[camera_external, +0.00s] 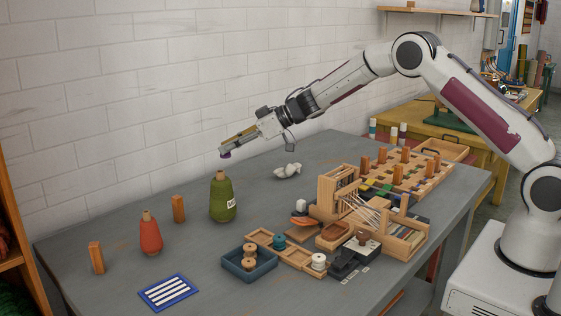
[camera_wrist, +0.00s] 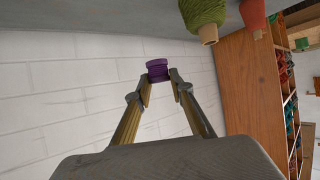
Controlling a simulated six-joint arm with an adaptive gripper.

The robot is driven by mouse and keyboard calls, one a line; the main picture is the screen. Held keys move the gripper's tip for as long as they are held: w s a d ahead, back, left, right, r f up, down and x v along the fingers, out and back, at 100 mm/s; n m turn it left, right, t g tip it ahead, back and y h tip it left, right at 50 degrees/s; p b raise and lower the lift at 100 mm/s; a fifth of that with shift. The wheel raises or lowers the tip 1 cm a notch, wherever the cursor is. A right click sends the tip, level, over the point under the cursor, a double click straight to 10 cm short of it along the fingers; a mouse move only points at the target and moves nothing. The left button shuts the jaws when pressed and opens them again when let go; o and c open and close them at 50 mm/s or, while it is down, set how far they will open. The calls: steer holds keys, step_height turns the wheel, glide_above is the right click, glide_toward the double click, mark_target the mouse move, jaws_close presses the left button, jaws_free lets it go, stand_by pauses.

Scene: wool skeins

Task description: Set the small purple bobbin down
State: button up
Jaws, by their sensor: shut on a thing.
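The small purple bobbin (camera_wrist: 158,71) is between my fingertips in the wrist view. In the external view the purple bobbin (camera_external: 225,155) shows as a small spot at the end of my gripper (camera_external: 222,150). My gripper (camera_wrist: 160,84) is shut on it and holds it in the air, above the table (camera_external: 110,235) and near the white brick wall. In the external picture it appears just above the top of a green wool cone (camera_external: 222,199). How far apart they are in depth I cannot tell.
An orange cone (camera_external: 151,235) and wooden posts (camera_external: 97,257) (camera_external: 178,209) stand at the left. A blue striped mat (camera_external: 169,292) lies in front. Wooden racks (camera_external: 340,190) crowd the right. Bare table lies behind the green cone.

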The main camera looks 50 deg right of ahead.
glide_above(267, 187)
step_height(267, 187, down, 6)
steer(key=shift+s+a+r, duration=0.1)
steer(key=shift+a, duration=0.05)
steer(key=shift+f, duration=3.1)
steer(key=shift+f, duration=1.9)
steer(key=shift+f, duration=0.15)
steer(key=o, duration=0.8)
steer(key=shift+o, duration=0.2)
